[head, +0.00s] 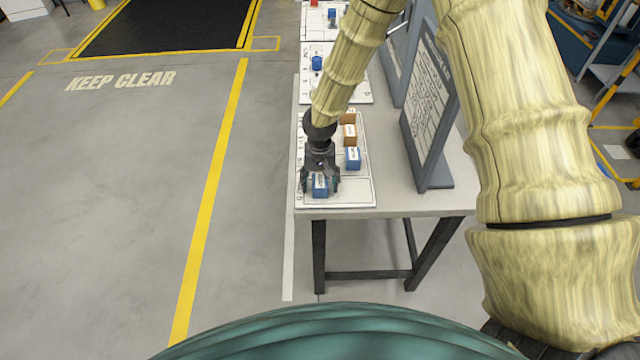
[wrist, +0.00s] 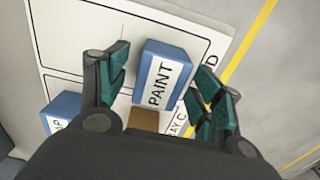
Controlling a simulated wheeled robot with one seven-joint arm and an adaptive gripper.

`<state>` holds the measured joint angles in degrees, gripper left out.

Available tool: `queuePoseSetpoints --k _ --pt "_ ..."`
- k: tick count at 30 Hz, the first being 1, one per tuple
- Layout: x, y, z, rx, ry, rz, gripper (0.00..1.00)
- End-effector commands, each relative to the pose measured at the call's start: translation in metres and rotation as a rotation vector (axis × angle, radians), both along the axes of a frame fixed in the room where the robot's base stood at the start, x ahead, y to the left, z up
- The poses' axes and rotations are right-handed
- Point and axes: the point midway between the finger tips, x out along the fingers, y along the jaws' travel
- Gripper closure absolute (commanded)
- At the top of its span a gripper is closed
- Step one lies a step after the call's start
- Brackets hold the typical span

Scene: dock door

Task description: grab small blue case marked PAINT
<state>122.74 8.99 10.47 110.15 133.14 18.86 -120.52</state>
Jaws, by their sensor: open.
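The small blue case marked PAINT (wrist: 165,78) lies in the wrist view between my gripper's two fingers, its white label facing up toward the camera. In the head view the blue case (head: 320,186) sits on the white marked board at the near end of the table, under my gripper (head: 320,182). My gripper (wrist: 158,88) is open, with one green-padded finger on each side of the case. I cannot tell whether either finger touches it.
Another blue case (head: 353,158) and brown boxes (head: 349,133) stand on the same board (head: 355,195). A grey-framed sign (head: 430,110) stands upright to the right on the table (head: 400,198). More boards with small items lie farther back. Floor left of the table is clear.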

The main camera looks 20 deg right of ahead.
Motion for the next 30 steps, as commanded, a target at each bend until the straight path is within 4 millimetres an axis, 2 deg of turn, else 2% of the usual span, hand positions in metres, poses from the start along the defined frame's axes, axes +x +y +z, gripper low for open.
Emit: queuePoseSetpoints --k 8,16,30 --pt "-0.0002 -0.0002 -0.0014 0.000 0.000 0.000 0.36" --pt "-0.0002 -0.0001 -0.0014 0.000 0.000 0.000 0.84" --pt "-0.0002 0.0000 0.0043 0.002 0.000 -0.001 0.84"
